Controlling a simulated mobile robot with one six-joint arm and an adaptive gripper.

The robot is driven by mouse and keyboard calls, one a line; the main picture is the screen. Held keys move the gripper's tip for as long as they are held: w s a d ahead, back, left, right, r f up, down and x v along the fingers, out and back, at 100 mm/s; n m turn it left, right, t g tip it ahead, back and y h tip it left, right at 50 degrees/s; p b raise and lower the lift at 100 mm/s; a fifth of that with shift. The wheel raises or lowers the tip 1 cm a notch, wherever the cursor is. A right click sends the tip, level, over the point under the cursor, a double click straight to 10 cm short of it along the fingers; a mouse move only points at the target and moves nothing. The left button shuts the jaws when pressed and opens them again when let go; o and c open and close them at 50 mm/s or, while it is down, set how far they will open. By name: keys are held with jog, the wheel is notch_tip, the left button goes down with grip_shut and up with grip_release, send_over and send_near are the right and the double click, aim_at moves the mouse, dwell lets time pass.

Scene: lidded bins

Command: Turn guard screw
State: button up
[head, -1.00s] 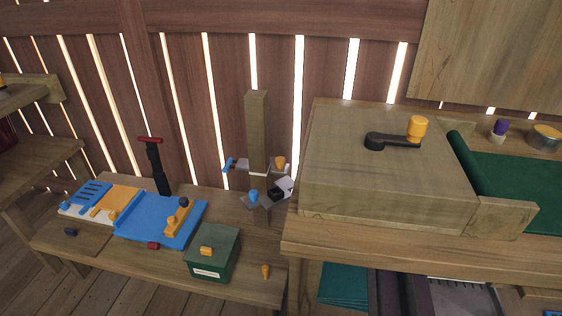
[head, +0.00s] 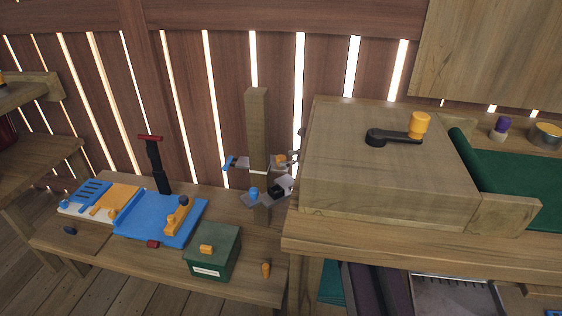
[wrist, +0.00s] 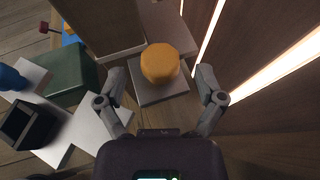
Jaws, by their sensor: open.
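The likely guard screw is an orange round knob (head: 279,160) on a grey plate at the wooden post (head: 257,130), in the head view. In the wrist view the orange knob (wrist: 160,63) sits on a square grey plate (wrist: 160,92). My gripper (wrist: 160,74) is open, with one finger on each side of the knob and a visible gap on both sides. I cannot tell how far above the knob the fingertips are. In the head view only small grey parts of my gripper (head: 293,158) show, just right of the knob, partly hidden by the wooden box.
The large wooden box (head: 385,170) with a black crank stands close on the right. A blue knob (head: 253,193) and a black open piece (wrist: 27,124) are on lower plates. A green lidded box (head: 213,252) and a blue tray (head: 150,232) stand on the low bench. The slatted wall is close behind.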

jog(key=shift+b+x, duration=0.35)
jog(key=shift+x, duration=1.05)
jog(key=c, duration=1.1)
